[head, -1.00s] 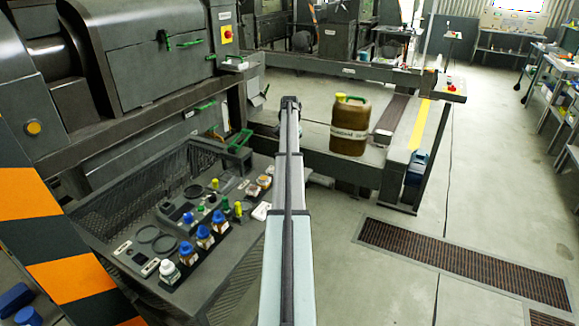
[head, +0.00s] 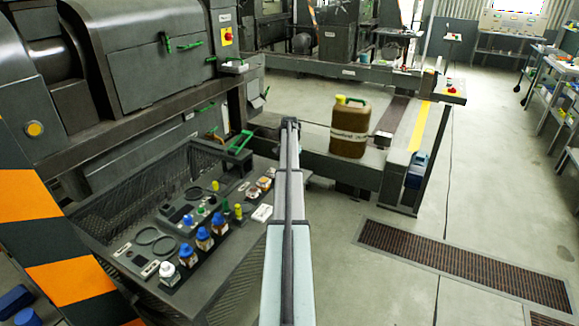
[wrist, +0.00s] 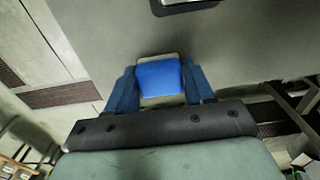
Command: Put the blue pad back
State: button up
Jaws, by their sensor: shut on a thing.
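The blue pad (wrist: 160,78), with a pale edge along its far side, is between the two blue fingers of my gripper (wrist: 158,68) in the wrist view. My gripper is shut on it. Beyond the pad is a plain grey surface, and a dark-framed piece (wrist: 185,5) is cut off by the top edge; I cannot tell what it is. In the head view my arm reaches forward past the parts tray, and my gripper and the pad are hidden behind it.
A parts tray (head: 137,232) with bottles and small parts stands left of my arm. A brown canister (head: 349,128) stands on the low bench to the right. A blue-and-dark item (head: 416,170) is at the bench's end post.

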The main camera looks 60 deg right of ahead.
jog(key=shift+f, duration=0.15)
jog(key=o, duration=1)
notch_tip(320, 180, up, 12)
jog(key=shift+r, duration=0.2)
